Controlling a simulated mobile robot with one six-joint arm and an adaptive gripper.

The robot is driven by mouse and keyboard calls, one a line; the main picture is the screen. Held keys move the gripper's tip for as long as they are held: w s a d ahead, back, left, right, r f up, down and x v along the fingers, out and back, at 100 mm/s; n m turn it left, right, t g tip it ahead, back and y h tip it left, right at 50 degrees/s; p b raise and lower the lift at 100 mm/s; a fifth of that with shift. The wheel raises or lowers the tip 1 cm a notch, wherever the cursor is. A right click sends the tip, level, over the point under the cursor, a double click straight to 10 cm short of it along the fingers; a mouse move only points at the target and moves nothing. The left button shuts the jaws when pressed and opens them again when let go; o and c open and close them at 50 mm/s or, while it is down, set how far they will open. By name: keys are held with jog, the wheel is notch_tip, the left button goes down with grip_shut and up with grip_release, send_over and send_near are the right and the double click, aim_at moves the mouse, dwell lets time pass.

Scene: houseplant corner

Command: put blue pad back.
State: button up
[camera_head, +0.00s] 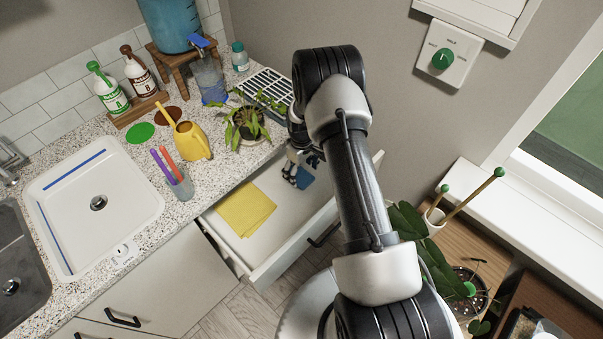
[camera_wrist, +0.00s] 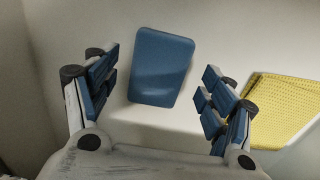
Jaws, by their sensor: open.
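The blue pad (camera_wrist: 160,68) is a flat rounded rectangle. In the wrist view it lies on the pale drawer floor, ahead of and between my spread fingers. In the head view only part of the pad (camera_head: 305,178) shows, beside my gripper (camera_head: 296,172). The open drawer (camera_head: 262,272) holds the pad at its right part and a folded yellow cloth (camera_head: 245,208) at its left part. The cloth (camera_wrist: 282,108) is at the right of the wrist view. My gripper (camera_wrist: 158,95) is open and empty, inside the drawer area.
The speckled counter above holds a potted plant (camera_head: 249,126), a yellow watering can (camera_head: 191,141), a cup of markers (camera_head: 180,186), a drying rack (camera_head: 268,84) and a white sink tray (camera_head: 95,208). A plant stand (camera_head: 455,240) is at the right.

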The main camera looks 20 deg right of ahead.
notch_tip(320, 180, up, 10)
jog(key=f+p, duration=0.1)
jog(key=p, duration=0.1)
notch_tip(320, 180, up, 12)
send_over(302, 177)
jog(key=a, duration=0.2)
jog(key=s+a+r+m+t, duration=0.1)
jog(key=s+a+r, duration=0.1)
jog(key=s+r, duration=0.45)
jog(key=s+a+r+m+t, duration=0.1)
jog(key=s+a+r, duration=0.2)
jog(key=r, duration=0.7)
jog(key=s+a+r+m+t, duration=0.1)
jog(key=s+a+r, duration=0.1)
jog(key=s, duration=0.8)
jog(key=s+a+r+m+t, duration=0.1)
jog(key=s+r, duration=0.4)
jog(key=s, duration=0.6)
jog(key=shift+a+t, duration=0.3)
jog(key=shift+a, duration=0.3)
